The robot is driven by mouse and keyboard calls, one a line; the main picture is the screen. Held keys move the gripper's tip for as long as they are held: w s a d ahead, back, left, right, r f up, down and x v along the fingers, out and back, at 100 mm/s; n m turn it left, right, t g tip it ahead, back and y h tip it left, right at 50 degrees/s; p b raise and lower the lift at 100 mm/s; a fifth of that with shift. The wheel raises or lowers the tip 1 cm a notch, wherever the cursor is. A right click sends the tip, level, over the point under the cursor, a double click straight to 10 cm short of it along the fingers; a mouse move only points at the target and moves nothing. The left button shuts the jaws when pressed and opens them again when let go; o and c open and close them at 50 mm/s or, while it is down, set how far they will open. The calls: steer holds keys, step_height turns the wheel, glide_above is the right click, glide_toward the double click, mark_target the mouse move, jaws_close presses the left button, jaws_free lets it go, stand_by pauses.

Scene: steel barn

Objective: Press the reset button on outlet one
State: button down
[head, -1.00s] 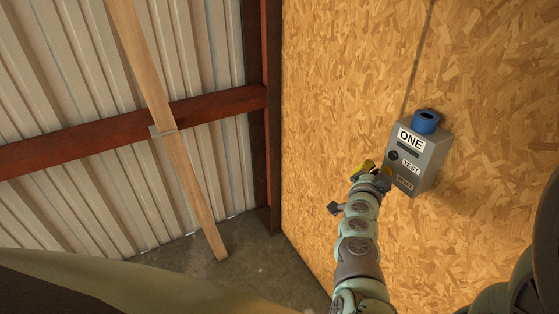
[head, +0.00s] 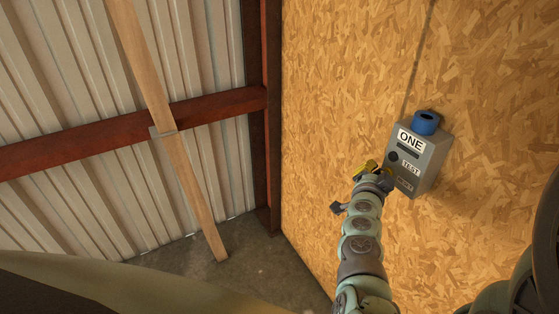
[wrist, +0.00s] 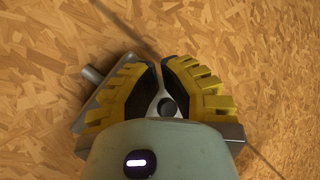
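Outlet one (head: 425,160) is a grey box on the wood-panel wall, with a white ONE label, a dark round socket, a TEST label and a blue fitting (head: 426,122) on top. A lower label, RESET (head: 405,186), is in shadow. I cannot make out the reset button itself. My gripper (head: 378,173), with yellow fingers, is at the box's lower left; I cannot tell whether it touches. In the wrist view the fingertips (wrist: 160,64) nearly meet and hold nothing. A grey edge (wrist: 92,98) shows behind the left finger, perhaps the box.
A rusty red steel beam (head: 80,140) and post stand at the left against corrugated metal. A wooden plank (head: 185,180) leans there, its foot on the concrete floor (head: 262,270).

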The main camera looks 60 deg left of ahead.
steer(key=shift+w, duration=0.45)
stand_by(0.3)
steer(key=shift+s, duration=0.2)
steer(key=shift+s+a, duration=0.1)
steer(key=shift+s, duration=0.6)
steer(key=s, duration=0.5)
steer(key=shift+a, duration=0.15)
stand_by(1.0)
